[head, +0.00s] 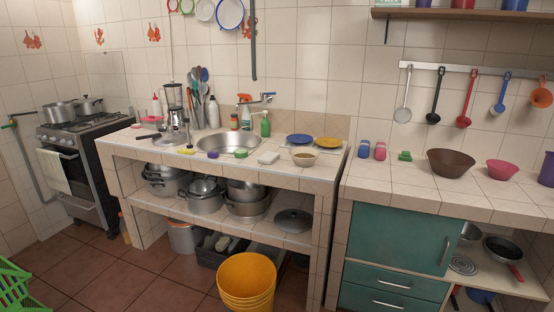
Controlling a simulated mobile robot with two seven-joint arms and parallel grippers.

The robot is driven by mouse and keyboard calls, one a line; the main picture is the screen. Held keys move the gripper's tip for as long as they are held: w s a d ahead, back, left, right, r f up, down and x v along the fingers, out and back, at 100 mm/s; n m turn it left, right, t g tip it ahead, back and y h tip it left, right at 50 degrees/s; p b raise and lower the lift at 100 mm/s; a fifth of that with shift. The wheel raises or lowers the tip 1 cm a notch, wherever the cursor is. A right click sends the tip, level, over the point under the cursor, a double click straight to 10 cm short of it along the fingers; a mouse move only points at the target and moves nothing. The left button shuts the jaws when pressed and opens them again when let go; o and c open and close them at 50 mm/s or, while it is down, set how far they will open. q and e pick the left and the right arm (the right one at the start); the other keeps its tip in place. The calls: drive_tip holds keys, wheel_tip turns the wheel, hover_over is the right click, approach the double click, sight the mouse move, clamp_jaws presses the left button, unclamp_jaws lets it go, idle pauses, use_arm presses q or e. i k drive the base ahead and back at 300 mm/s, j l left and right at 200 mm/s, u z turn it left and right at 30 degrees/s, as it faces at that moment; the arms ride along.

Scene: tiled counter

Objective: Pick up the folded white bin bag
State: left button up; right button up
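A small white, flat, folded-looking item (268,158) lies on the tiled sink counter (225,168), at the front, between the sink and a bowl. It looks like the folded bin bag, but it is too small to be sure. Nothing covers it. Neither of my grippers is in view.
A steel sink (230,143) is left of the white item and a beige bowl (304,156) is right of it. Blue (299,138) and yellow (329,142) plates lie behind. A yellow bucket (246,283) stands on the floor before the counter. A green crate (14,283) is at far left.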

sight(268, 158)
drive_tip(key=z, duration=0.4)
drive_tip(key=i+j+z, duration=0.1)
drive_tip(key=z, duration=0.25)
drive_tip(key=j+z, duration=0.15)
drive_tip(key=z, duration=0.25)
drive_tip(key=j+z, duration=0.65)
drive_tip(key=j, duration=0.2)
drive_tip(key=j+z, duration=0.35)
drive_tip(key=j, duration=0.55)
drive_tip(key=k+j, duration=0.1)
drive_tip(key=j, duration=0.35)
drive_tip(key=k+j+z, duration=0.1)
drive_tip(key=j, duration=0.35)
drive_tip(key=k+j, duration=0.1)
drive_tip(key=j, duration=0.35)
drive_tip(key=k+j, duration=0.15)
drive_tip(key=j, duration=0.3)
drive_tip(key=i+z, duration=0.05)
